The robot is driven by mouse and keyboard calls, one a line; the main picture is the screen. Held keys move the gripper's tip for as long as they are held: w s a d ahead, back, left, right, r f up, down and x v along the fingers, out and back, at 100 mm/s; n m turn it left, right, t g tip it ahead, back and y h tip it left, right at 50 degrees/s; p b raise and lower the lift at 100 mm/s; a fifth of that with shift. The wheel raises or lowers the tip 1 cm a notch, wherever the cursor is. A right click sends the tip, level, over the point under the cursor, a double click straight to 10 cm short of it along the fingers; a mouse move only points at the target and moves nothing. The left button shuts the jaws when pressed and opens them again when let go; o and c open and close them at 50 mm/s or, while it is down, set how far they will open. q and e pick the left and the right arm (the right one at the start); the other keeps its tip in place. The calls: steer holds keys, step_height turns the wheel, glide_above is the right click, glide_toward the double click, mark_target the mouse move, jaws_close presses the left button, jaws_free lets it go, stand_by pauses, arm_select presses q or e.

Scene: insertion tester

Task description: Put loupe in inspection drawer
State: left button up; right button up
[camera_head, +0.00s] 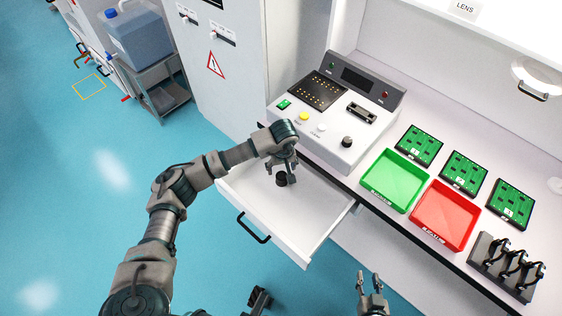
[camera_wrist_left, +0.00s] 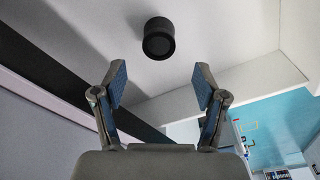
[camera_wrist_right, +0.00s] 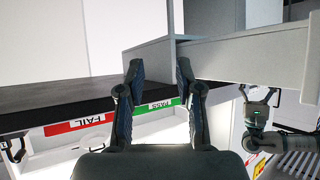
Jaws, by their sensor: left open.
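The loupe is a small black cylinder (camera_head: 281,179) standing on the floor of the open white inspection drawer (camera_head: 318,233). In the left wrist view the loupe (camera_wrist_left: 158,40) is beyond the fingertips, with nothing between them. My left gripper (camera_head: 284,170) is open just above the loupe, inside the drawer's outline. My right gripper (camera_head: 370,278) is open and empty, low in front of the bench, to the right of the drawer. In the right wrist view its fingers (camera_wrist_right: 158,75) stand apart, with the drawer (camera_wrist_right: 260,55) beyond them.
The drawer is pulled out under the tester (camera_head: 340,115), its black handle (camera_head: 253,228) at the front. On the bench are a green tray (camera_head: 394,180), a red tray (camera_head: 445,215), several green circuit boards (camera_head: 464,173) and a black rack (camera_head: 505,268). Most of the drawer floor is bare.

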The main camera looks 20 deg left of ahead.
mark_target(282, 178)
arm_select(q)
steer(key=r, duration=0.4)
steer(key=shift+s+d+r+p, duration=0.1)
steer(key=shift+s+r+p, duration=0.1)
steer(key=shift+r+p, duration=0.1)
arm_select(e)
steer(key=shift+s+d+f+g+h, duration=0.15)
steer(key=shift+s+d+f+g, duration=0.05)
steer(key=shift+s+f+g, duration=0.3)
steer(key=shift+s+d+f+g+h, duration=0.2)
steer(key=shift+s+f+g, duration=0.2)
steer(key=shift+s, duration=0.2)
steer(key=shift+w, duration=0.1)
arm_select(q)
steer(key=shift+r, duration=0.1)
